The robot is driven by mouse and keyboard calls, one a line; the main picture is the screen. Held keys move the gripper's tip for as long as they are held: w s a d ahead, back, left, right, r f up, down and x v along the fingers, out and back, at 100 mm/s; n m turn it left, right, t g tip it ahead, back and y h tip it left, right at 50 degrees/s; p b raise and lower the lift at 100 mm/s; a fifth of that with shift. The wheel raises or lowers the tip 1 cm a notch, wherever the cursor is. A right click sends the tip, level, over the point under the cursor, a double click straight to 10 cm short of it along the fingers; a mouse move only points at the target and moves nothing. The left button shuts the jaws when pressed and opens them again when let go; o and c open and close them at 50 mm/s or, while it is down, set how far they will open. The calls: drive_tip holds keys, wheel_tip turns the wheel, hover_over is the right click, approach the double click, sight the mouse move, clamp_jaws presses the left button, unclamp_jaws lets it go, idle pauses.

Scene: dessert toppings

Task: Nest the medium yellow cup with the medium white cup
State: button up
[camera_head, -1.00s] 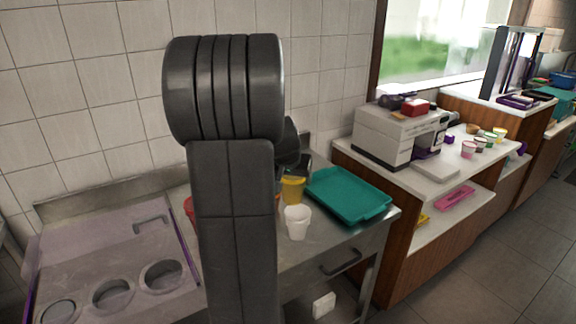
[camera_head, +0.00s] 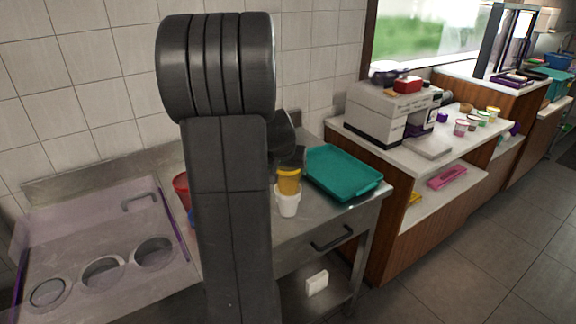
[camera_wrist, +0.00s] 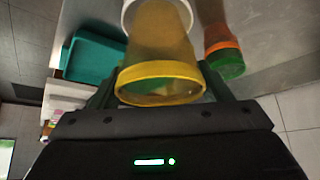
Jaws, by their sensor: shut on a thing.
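The yellow cup (camera_head: 289,181) is held by my gripper (camera_head: 291,160), which is shut on it. In the head view it appears directly above the white cup (camera_head: 288,203), which stands on the steel counter. In the wrist view the yellow cup (camera_wrist: 160,70) is between my fingers (camera_wrist: 160,88), its rim towards the camera. Its far end overlaps the opening of the white cup (camera_wrist: 130,14). I cannot tell how deep it sits inside. My arm hides part of the counter in the head view.
A teal tray (camera_head: 343,174) lies to the right of the cups. An orange and green cup (camera_wrist: 224,58) stands close by in the wrist view. A red container (camera_head: 181,190) is partly behind my arm. A white machine (camera_head: 385,113) stands on the counter at right.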

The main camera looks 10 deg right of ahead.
drive_tip(key=shift+f+b, duration=2.1)
drive_tip(key=shift+f, duration=0.35)
drive_tip(key=o, duration=1)
drive_tip(key=shift+f, duration=0.1)
drive_tip(key=shift+o, duration=0.2)
wheel_tip(320, 180, up, 9)
drive_tip(key=p, duration=0.6)
drive_tip(key=shift+f+b, duration=2.6)
drive_tip(key=shift+f, duration=1.25)
drive_tip(key=shift+r, duration=0.1)
